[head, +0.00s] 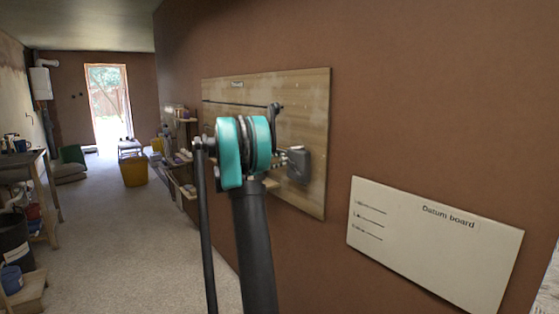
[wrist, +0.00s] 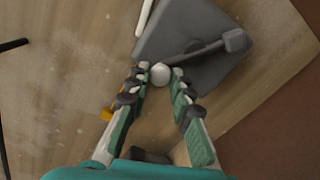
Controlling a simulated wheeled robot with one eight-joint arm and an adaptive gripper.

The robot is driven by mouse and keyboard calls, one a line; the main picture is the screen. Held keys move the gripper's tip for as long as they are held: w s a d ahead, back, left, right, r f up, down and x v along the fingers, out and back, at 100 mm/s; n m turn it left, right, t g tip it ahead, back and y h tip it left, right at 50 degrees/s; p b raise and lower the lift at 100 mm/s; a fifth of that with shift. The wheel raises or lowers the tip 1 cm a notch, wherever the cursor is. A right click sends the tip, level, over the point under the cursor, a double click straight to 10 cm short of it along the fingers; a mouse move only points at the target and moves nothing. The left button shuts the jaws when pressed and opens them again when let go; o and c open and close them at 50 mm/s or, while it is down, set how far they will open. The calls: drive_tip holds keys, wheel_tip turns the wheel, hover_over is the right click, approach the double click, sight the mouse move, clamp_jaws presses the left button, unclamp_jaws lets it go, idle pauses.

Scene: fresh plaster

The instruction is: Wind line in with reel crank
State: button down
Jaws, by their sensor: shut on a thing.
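The reel's grey housing (head: 299,166) is mounted on a wooden board on the brown wall. It also shows in the wrist view (wrist: 190,25). The dark crank arm (wrist: 205,50) lies across the housing's face, running from a thick end at upper right down to a pale round knob (wrist: 160,76). My gripper (wrist: 161,71) is shut on this knob, one fingertip on each side. In the head view my own teal arm joint hides most of the gripper and the crank. A dark thin bar or line (head: 240,104) runs across the upper board.
The wooden board (head: 311,110) carries the reel. A white datum board (head: 440,240) hangs at lower right. Wall shelves (head: 186,120) and a yellow bin (head: 134,171) stand farther back. A workbench (head: 40,175) is at far left. The floor between is clear.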

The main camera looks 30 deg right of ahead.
drive_tip(key=shift+w+f+n, duration=0.2)
drive_tip(key=shift+f+n, duration=0.15)
drive_tip(key=shift+n, duration=0.55)
drive_tip(key=c, duration=1.3)
unclamp_jaws()
drive_tip(key=a, duration=0.8)
drive_tip(key=s+a, duration=0.1)
drive_tip(key=a, duration=0.3)
